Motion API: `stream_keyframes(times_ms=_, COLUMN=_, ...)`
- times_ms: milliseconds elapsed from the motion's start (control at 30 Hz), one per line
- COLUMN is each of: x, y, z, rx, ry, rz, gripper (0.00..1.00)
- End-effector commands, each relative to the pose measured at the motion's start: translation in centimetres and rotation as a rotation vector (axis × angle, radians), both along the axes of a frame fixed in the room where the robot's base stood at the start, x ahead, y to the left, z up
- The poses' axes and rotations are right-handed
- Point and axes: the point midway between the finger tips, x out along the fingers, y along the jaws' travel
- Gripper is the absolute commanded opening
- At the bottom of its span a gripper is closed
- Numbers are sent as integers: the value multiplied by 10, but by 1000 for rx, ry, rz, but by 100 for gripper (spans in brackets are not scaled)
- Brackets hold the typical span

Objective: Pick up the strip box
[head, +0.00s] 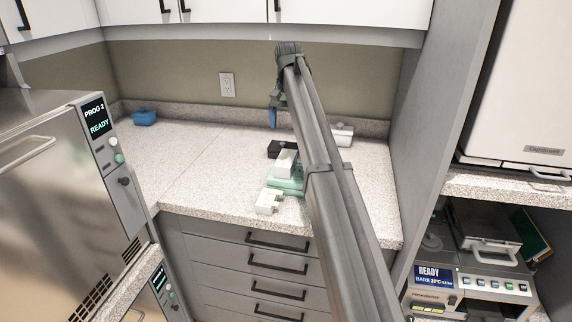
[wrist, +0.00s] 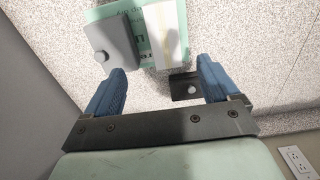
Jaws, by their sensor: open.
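I cannot tell for sure which item is the strip box; a small white box (head: 286,163) by the green pack is the likeliest. The pale green pack (head: 285,186) lies on the counter in front of it. In the wrist view, the printed green pack (wrist: 176,48) has a pale block (wrist: 160,28) over it. My gripper (head: 273,118) is above and behind these things in the head view. In the wrist view, its blue fingers (wrist: 164,78) are open, with nothing gripped. A dark piece (wrist: 186,86) shows beside the right finger. My arm hides part of the counter.
A black item (head: 280,149) lies behind the white box, and a notched white block (head: 268,202) lies at the front edge. A white container (head: 342,134) and blue container (head: 144,117) stand farther back.

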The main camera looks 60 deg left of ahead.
Motion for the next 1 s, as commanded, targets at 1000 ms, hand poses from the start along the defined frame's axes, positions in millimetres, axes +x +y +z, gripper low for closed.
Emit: stream_keyframes(times_ms=1000, x=-3, y=6, z=-109, rx=-1, ry=1, rz=0, gripper=88)
